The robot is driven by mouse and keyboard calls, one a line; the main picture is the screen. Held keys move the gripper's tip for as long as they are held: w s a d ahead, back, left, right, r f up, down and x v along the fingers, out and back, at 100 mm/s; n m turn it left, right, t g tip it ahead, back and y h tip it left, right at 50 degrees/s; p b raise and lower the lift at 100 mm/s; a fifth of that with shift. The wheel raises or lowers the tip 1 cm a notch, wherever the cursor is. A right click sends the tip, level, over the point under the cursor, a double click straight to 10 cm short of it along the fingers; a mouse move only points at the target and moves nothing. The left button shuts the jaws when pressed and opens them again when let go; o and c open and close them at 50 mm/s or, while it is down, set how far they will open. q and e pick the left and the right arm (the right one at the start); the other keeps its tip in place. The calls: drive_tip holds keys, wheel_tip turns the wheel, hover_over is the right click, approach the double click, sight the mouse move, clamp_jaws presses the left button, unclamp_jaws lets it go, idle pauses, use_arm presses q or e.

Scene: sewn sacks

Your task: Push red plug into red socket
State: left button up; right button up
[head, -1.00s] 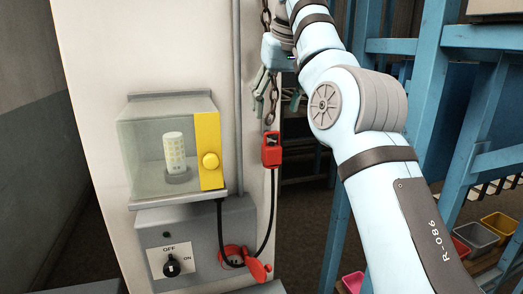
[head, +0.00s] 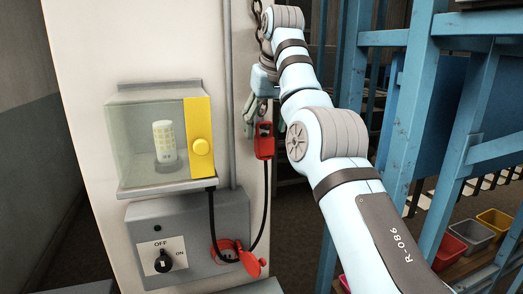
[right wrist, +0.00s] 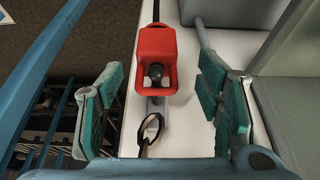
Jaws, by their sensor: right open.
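The red plug (head: 264,146) hangs at the right edge of the white column, with a black cable looping down from it. The red socket (head: 220,252) sits low on the grey box, its red lid (head: 251,264) hanging open to the right. My right gripper (head: 262,118) is open at the top of the plug. In the right wrist view the plug (right wrist: 153,45) lies between the two spread green-padded fingers (right wrist: 160,75), with a visible gap on each side. My left gripper is out of view.
A chain (head: 257,32) hangs above the plug. A clear box with a yellow side (head: 198,120) and a black OFF/ON switch (head: 162,260) are on the column. A blue rack (head: 400,110) with coloured bins stands to the right.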

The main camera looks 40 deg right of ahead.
sight(264, 136)
drive_tip(key=shift+s+r, duration=0.4)
drive_tip(key=shift+s, duration=0.5)
drive_tip(key=w+f+p, duration=0.1)
drive_tip(key=f, duration=0.1)
drive_tip(key=w+d+f+p, duration=0.1)
drive_tip(key=w+f, duration=0.1)
drive_tip(key=shift+w+f, duration=0.3)
drive_tip(key=shift+f, duration=0.15)
drive_tip(key=shift+s+r, duration=0.15)
drive_tip(key=shift+s, duration=0.2)
drive_tip(key=shift+a, duration=0.1)
drive_tip(key=shift+c, duration=0.7)
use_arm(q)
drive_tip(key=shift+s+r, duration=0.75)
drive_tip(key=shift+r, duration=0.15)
use_arm(e)
drive_tip(key=shift+w, duration=0.1)
drive_tip(key=c, duration=1)
